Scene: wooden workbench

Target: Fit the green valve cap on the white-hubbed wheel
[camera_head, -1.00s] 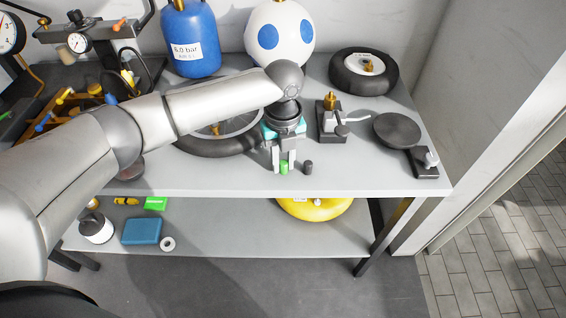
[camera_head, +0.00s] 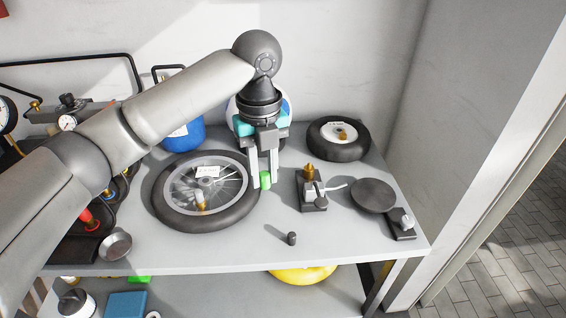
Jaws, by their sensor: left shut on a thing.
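My left gripper (camera_head: 264,182) is shut on the green valve cap (camera_head: 265,180) and holds it above the bench, between the spoked wheel and the brass-topped fixture. The white-hubbed wheel (camera_head: 325,150) lies flat at the back right, a small black tyre with a white hub (camera_head: 335,130). A brass valve (camera_head: 343,135) shows at its hub. The cap is to the left of this wheel and apart from it. My right gripper is not in view.
A large spoked wheel (camera_head: 161,205) lies left of the gripper. A brass-topped fixture (camera_head: 312,190) and a dark round plate (camera_head: 374,195) stand to the right. A dark cap (camera_head: 291,238) stands near the front.

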